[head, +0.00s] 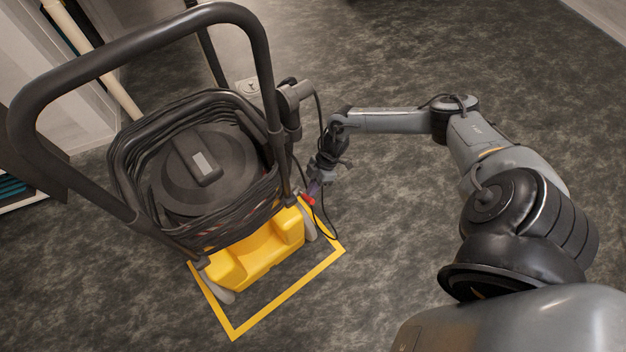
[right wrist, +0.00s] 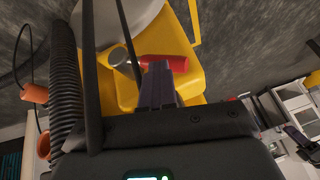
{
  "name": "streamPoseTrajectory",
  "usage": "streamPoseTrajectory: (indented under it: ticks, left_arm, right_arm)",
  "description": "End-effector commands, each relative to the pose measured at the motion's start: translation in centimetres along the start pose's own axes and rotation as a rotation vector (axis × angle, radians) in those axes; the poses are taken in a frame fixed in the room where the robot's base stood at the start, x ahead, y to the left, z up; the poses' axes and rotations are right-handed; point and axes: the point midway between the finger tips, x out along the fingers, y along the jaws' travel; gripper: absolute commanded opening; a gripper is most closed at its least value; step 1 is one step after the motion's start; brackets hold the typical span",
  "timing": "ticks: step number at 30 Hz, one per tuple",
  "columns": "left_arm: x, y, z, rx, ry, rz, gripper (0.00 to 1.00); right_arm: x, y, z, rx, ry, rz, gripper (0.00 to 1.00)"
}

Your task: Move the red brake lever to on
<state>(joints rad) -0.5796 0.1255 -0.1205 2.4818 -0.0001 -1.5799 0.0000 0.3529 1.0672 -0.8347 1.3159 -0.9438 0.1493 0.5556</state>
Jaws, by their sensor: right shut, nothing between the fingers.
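The red brake lever (head: 308,200) is a small red piece low on the right side of the yellow extraction machine (head: 255,254). In the right wrist view the red lever (right wrist: 166,63) lies across the yellow body, with a grey metal end at its left. My right gripper (head: 315,187) is at the lever, its fingers shut and empty. In the right wrist view the fingers (right wrist: 158,85) overlap the lever's middle; I cannot tell whether they touch it. My left gripper is not in view.
A loose black cable hangs beside my right gripper. Yellow tape (head: 284,301) marks the floor around the machine. Open carpet (head: 390,240) lies to the right. A wall and shelf stand at the left.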

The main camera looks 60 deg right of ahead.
Motion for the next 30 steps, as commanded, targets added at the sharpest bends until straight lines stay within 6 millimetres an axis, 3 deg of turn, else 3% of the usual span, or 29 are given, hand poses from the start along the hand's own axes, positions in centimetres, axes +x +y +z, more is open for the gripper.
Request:
streamPoseTrajectory:
  ticks: [11,16,23,30]
  left_arm:
    - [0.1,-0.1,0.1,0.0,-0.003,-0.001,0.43]
    - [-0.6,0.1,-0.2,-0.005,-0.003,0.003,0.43]
    - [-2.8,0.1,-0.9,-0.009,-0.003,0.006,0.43]
    - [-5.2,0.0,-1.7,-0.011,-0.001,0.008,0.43]
  right_arm:
    - [0.3,-0.3,0.0,-0.001,0.002,-0.009,0.0]
    - [-0.7,-0.1,-0.2,0.001,0.003,-0.005,0.0]
    - [-4.2,0.8,-0.3,0.009,0.001,0.004,0.0]
    - [-9.1,0.3,0.0,0.009,-0.001,0.004,0.0]
